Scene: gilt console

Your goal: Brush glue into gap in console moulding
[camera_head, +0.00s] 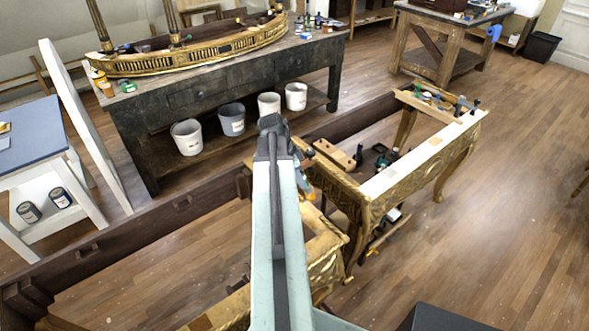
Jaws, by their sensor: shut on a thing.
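The gilt console (408,178) stands at centre right, with carved curved legs and a pale strip along its top. More of its gilt frame (325,246) shows lower, partly behind my arm. My gripper (306,184) is small in view beside my arm, over the console's inner frame. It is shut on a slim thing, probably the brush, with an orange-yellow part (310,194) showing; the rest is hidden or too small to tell. I cannot make out the gap in the moulding or any glue on it. Whether the brush touches the console is unclear.
A long dark rail (140,228) runs diagonally behind the console. Small tools and bottles lie on a board (424,106) at its far end. A dark workbench (215,82) with white buckets (187,137) stands behind. The wooden floor (500,220) at right is clear.

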